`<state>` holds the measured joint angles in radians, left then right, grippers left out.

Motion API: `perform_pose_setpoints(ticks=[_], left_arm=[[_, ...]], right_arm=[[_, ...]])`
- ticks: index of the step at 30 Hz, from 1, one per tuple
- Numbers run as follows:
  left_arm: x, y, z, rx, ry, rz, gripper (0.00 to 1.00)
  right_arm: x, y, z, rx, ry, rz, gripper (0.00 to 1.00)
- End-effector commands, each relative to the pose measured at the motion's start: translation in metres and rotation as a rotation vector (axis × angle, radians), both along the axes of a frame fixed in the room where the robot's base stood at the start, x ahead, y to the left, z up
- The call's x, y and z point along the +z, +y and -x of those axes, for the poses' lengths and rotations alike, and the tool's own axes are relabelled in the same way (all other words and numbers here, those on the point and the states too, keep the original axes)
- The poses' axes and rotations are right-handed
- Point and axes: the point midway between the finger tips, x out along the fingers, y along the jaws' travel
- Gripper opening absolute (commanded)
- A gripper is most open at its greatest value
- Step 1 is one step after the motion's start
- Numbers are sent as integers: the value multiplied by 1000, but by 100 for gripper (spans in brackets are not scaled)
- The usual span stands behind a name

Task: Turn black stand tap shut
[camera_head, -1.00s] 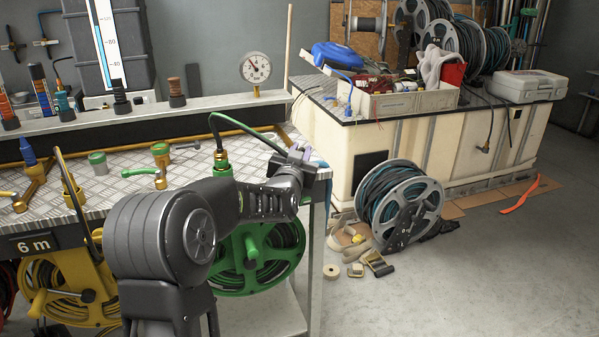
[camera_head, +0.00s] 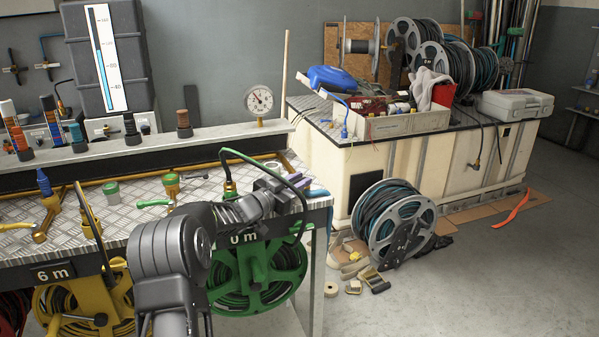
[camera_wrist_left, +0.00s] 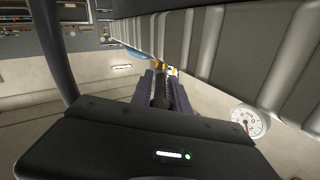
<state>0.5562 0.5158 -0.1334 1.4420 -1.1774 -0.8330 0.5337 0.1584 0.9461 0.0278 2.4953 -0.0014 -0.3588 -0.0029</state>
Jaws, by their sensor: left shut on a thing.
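My left gripper (camera_head: 283,187) is over the right end of the metal bench. It is shut on a black hose end (camera_wrist_left: 160,92), which shows between its purple fingers in the left wrist view with a brassy part beyond. The green and black hose (camera_head: 262,160) arches from a brass fitting (camera_head: 230,188) past the gripper and hangs beyond the bench edge. I cannot make out a black tap handle. A tap with a green handle (camera_head: 154,204) and yellow taps (camera_head: 46,212) are on the bench. My right gripper is not in view.
A shelf (camera_head: 215,134) behind the bench carries a gauge (camera_head: 259,100) and several upright fittings. A green reel (camera_head: 258,275) and a yellow reel (camera_head: 75,305) are below. A grey reel (camera_head: 395,225) stands on the floor by a cream cabinet.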

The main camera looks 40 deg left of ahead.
Motion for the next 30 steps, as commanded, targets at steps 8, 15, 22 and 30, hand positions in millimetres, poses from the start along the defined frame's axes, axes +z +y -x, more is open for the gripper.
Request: perform_pose_setpoints(ticks=[8, 15, 22, 30], left_arm=[[3, 3, 0, -3, -6, -3, 0], [3, 3, 0, -2, -7, -3, 29], [2, 2, 0, -5, -5, -3, 35], [1, 3, 11, -5, -3, -3, 35]], right_arm=[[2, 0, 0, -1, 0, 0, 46], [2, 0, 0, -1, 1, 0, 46], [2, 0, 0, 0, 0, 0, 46], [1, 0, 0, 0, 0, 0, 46]])
